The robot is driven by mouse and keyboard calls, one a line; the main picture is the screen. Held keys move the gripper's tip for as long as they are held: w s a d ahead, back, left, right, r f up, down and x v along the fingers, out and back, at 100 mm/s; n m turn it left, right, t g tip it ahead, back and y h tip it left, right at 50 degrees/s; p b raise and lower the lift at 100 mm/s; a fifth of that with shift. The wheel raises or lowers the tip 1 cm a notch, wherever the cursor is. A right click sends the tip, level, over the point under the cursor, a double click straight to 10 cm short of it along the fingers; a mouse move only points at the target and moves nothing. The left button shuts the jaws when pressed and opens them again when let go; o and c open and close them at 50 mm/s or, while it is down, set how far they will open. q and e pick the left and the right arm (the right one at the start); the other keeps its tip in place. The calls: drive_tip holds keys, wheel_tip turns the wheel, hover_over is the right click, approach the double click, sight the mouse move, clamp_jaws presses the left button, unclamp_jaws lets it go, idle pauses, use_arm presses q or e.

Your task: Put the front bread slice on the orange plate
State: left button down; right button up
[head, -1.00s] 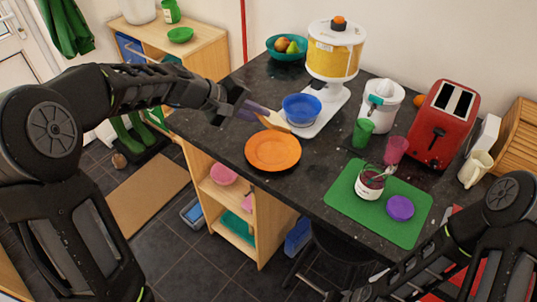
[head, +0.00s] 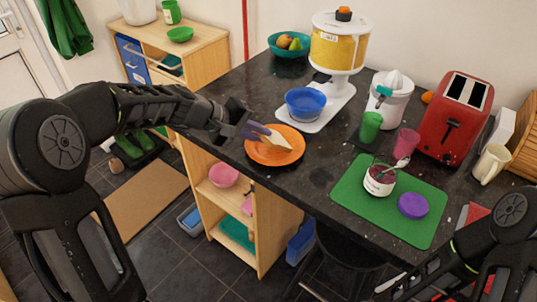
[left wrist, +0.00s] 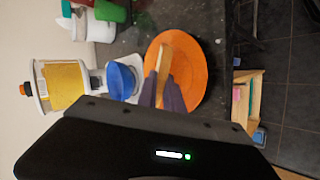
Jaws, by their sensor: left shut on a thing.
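The bread slice (head: 277,138) is pale with a tan crust and is held tilted over the orange plate (head: 290,155). My left gripper (head: 262,131) is shut on it, its purple-grey fingertips on either side of the slice. In the left wrist view the bread slice (left wrist: 163,58) shows edge-on between the fingers (left wrist: 162,92), with the orange plate (left wrist: 193,70) behind it. I cannot tell whether the slice touches the plate. My right arm comes in at the lower right of the head view; its gripper is not seen there.
A blue bowl (head: 305,103) on the white scale-like base of a yellow-bodied appliance (head: 339,45) stands just behind the plate. A green mat (head: 350,200) with a jam jar (head: 380,182) and purple lid (head: 413,205) lies to the right. A red toaster (head: 452,125) stands farther right.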

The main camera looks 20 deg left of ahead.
use_arm(q)
drive_tip(key=c, duration=1.6)
unclamp_jaws()
drive_tip(key=shift+c, duration=0.2)
drive_tip(key=p+v, duration=0.2)
drive_tip(key=v, duration=0.6)
drive_tip(key=shift+p, duration=0.4)
wheel_tip(320, 180, up, 8)
drive_tip(key=s+a+p, duration=0.1)
drive_tip(key=p, duration=0.4)
drive_tip(key=shift+s+a, duration=0.25)
drive_tip(key=shift+a, duration=0.1)
